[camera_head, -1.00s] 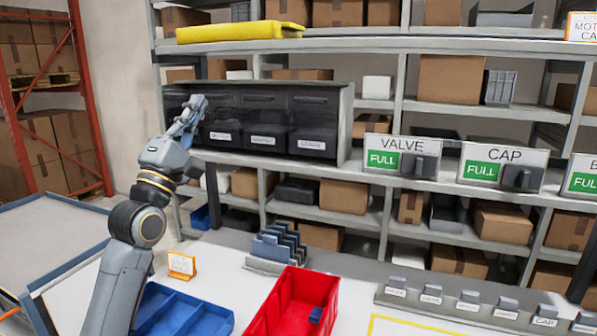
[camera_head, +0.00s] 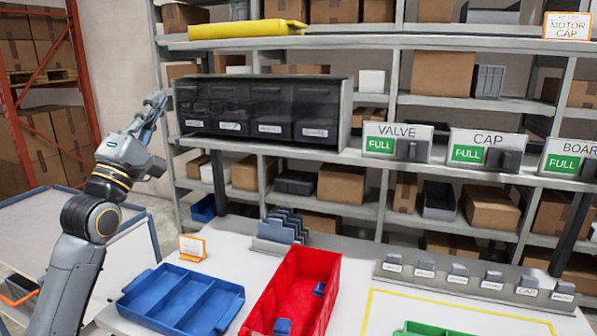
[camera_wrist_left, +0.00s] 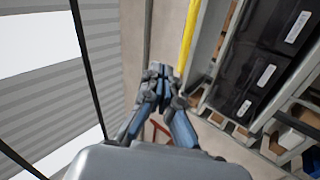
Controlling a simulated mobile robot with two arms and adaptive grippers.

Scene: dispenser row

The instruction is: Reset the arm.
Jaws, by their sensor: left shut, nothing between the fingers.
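My left gripper (camera_head: 154,106) is raised at the left of the head view, pointing up and a little right. It is left of the black dispenser row (camera_head: 262,107) and apart from it. In the left wrist view its fingers (camera_wrist_left: 160,72) meet and hold nothing. The dispenser row also shows at the right of the left wrist view (camera_wrist_left: 253,70). My right gripper is in neither view.
On the white table stand a blue divided tray (camera_head: 180,303), a red bin (camera_head: 297,295) with small blue pieces, and part of a green tray (camera_head: 428,328). VALVE (camera_head: 398,141) and CAP (camera_head: 486,152) signs read FULL. A metal shelf rises behind.

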